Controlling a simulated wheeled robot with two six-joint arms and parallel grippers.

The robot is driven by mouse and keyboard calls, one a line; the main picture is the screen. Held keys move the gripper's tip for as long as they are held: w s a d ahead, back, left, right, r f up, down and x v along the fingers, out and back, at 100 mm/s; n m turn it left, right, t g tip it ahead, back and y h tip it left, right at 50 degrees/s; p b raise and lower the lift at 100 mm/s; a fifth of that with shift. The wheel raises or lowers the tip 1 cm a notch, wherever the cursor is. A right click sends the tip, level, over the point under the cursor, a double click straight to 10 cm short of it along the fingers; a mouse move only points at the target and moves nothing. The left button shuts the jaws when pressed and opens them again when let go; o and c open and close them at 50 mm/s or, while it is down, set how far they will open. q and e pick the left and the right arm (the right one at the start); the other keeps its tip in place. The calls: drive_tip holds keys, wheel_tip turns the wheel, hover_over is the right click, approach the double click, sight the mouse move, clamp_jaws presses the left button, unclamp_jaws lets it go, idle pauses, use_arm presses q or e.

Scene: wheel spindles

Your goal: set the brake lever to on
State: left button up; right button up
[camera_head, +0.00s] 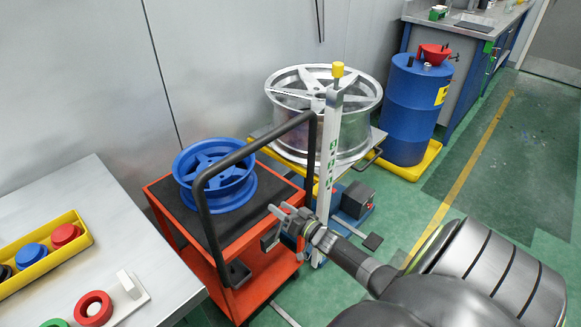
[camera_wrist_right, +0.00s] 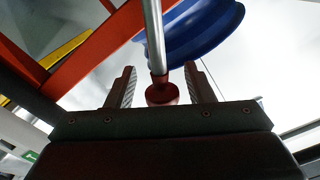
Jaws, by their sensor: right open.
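The brake lever appears to be the metal rod (camera_wrist_right: 155,40) with a red knob (camera_wrist_right: 162,92) in the right wrist view. In that view the rod runs down from the top and the knob lies between the fingers of my right gripper (camera_wrist_right: 160,82), with a gap on each side. The gripper is open and, in the head view (camera_head: 279,209), is at the right side of the orange cart (camera_head: 262,260). I cannot make out the lever in the head view. A blue wheel (camera_head: 236,190) lies on the cart's dark top. My left gripper is not in view.
The cart's black handle (camera_head: 255,145) arches near my right gripper. A pale post (camera_head: 328,140) with a yellow cap stands just behind, beside a silver wheel (camera_head: 300,119). A grey table (camera_head: 95,190) with a yellow tray (camera_head: 75,262) is at left. Green floor is open at right.

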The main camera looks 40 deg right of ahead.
drive_tip(key=s+d, duration=0.1)
drive_tip(key=s, duration=1.6)
drive_tip(key=shift+s+d+p, duration=0.15)
drive_tip(key=shift+d+p, duration=0.05)
drive_tip(key=shift+p, duration=0.1)
